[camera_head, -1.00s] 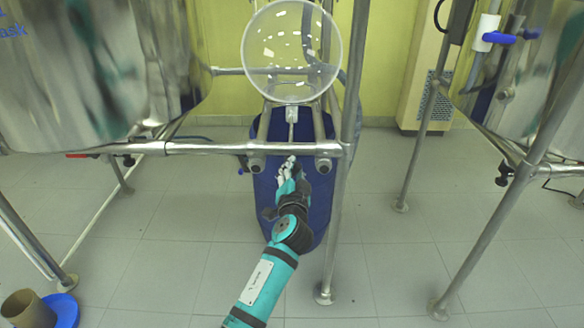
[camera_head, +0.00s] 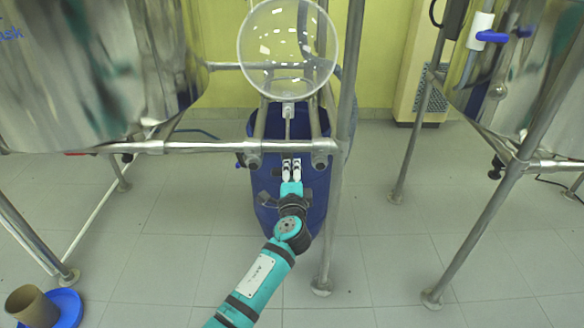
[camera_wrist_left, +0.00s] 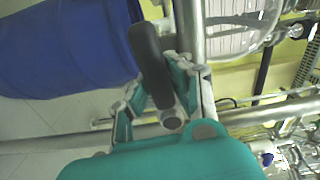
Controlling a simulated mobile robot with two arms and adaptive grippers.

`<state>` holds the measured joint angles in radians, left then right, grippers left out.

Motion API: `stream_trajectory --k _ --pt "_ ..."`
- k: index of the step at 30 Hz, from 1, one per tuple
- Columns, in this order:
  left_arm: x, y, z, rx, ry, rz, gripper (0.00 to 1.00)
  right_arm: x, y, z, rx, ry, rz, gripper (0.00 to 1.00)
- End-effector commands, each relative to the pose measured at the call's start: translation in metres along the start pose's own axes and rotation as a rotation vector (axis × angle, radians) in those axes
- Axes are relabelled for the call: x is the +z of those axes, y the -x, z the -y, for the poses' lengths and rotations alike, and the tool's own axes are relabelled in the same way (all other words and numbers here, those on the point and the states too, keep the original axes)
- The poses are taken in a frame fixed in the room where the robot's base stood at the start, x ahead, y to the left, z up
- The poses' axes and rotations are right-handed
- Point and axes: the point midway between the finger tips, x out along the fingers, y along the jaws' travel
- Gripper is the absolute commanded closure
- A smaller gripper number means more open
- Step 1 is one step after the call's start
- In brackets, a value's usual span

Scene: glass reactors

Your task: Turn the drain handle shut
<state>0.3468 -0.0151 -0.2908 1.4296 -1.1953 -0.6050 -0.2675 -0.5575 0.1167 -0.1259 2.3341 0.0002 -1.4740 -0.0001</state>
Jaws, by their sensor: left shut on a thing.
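The drain handle (camera_wrist_left: 148,55) is a dark, rounded lever that slants between the fingers in the left wrist view. My left gripper (camera_wrist_left: 157,84) is shut on it, with one teal finger on each side. In the head view my left gripper (camera_head: 291,168) is below the round glass vessel (camera_head: 287,50) and its drain outlet (camera_head: 288,110), in front of the blue drum. The handle cannot be made out in the head view. My right gripper is not in view.
The blue drum (camera_head: 318,200) stands under the vessel. A steel crossbar (camera_head: 215,147) and upright post (camera_head: 338,190) frame the gripper closely. Large steel tanks (camera_head: 90,70) stand left and right (camera_head: 520,80). A blue dish with a brown cup (camera_head: 68,308) lies at lower left.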

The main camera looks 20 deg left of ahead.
Motion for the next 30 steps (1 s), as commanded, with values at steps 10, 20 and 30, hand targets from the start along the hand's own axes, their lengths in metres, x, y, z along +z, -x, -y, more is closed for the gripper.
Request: stream_trajectory --k 10,20,30 --pt "-0.002 0.0 -0.001 -0.002 -0.091 -0.004 1.0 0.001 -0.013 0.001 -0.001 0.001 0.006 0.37" --pt "-0.002 0.0 -0.001 -0.002 -0.099 -0.004 1.0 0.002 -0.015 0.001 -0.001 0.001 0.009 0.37" --pt "-0.001 0.0 -0.001 -0.001 -0.097 -0.002 0.56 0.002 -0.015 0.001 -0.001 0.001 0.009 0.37"
